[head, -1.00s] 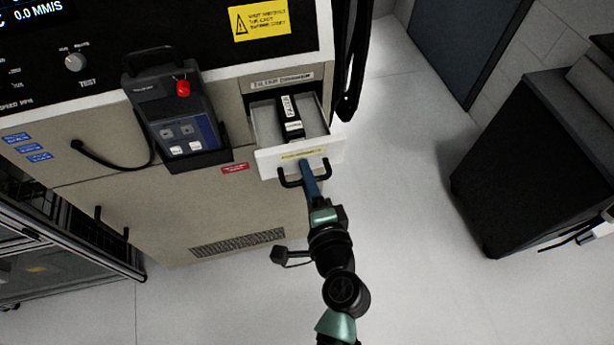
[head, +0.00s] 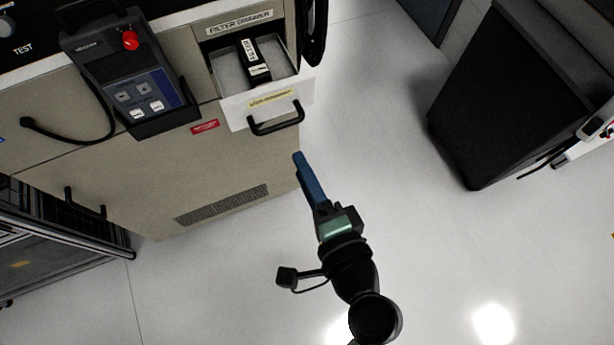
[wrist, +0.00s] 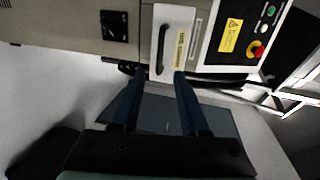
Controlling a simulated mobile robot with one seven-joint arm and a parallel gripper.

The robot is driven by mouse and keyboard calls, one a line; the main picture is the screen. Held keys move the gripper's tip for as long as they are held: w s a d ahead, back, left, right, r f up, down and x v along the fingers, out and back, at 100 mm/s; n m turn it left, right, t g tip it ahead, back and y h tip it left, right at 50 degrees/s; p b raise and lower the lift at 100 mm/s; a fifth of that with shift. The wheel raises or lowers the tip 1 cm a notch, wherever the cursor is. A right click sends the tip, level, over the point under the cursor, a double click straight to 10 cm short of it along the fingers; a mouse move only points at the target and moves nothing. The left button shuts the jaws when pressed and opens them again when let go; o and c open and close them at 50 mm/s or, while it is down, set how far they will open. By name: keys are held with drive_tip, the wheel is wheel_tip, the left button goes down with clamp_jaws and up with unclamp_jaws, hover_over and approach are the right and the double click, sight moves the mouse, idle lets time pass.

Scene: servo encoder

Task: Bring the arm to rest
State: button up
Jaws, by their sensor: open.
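My gripper (head: 301,160) has blue fingers and stands in free air in front of the cabinet, below and a little right of the drawer handle, apart from it. In the wrist view its two fingers (wrist: 158,78) are spread with nothing between them. The filter drawer (head: 240,112) is pulled out, and a black block with white labels (head: 254,62) lies inside it. The drawer's black handle (head: 276,121) is free. In the wrist view the drawer front (wrist: 178,45) shows beyond the fingertips.
A handheld control box with a red button (head: 130,75) hangs on the cabinet front (head: 150,185), left of the drawer. A dark cabinet (head: 485,100) stands at the right. A metal rack (head: 50,235) is at the lower left. The floor between is clear.

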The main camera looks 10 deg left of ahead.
drive_tip(key=shift+s+d+r, duration=0.15)
drive_tip(key=shift+s+d, duration=0.1)
drive_tip(key=shift+s, duration=0.15)
drive_tip(key=w+r+n+t+h, duration=0.1)
drive_tip(key=w+r+n+t, duration=0.2)
drive_tip(key=r, duration=0.5)
drive_tip(key=w+d+r+n+t+h, duration=0.1)
drive_tip(key=w+r+n, duration=0.1)
drive_tip(key=w+r, duration=0.45)
drive_tip(key=w+r+n+t+h, duration=0.1)
drive_tip(key=w+r+n+t, duration=0.15)
drive_tip(key=r, duration=0.75)
drive_tip(key=s+d+r+n+t+h, duration=0.1)
drive_tip(key=s+r+n+t+h, duration=0.1)
drive_tip(key=r, duration=1.1)
drive_tip(key=s+d+r+n+t+h, duration=0.1)
drive_tip(key=s+r+t, duration=0.4)
drive_tip(key=r, duration=0.9)
drive_tip(key=d+t+h, duration=0.1)
drive_tip(key=h, duration=0.1)
drive_tip(key=shift+s+d+r+n+h, duration=0.2)
drive_tip(key=shift+s+r+n+h, duration=0.1)
drive_tip(key=shift+s+n+h, duration=0.1)
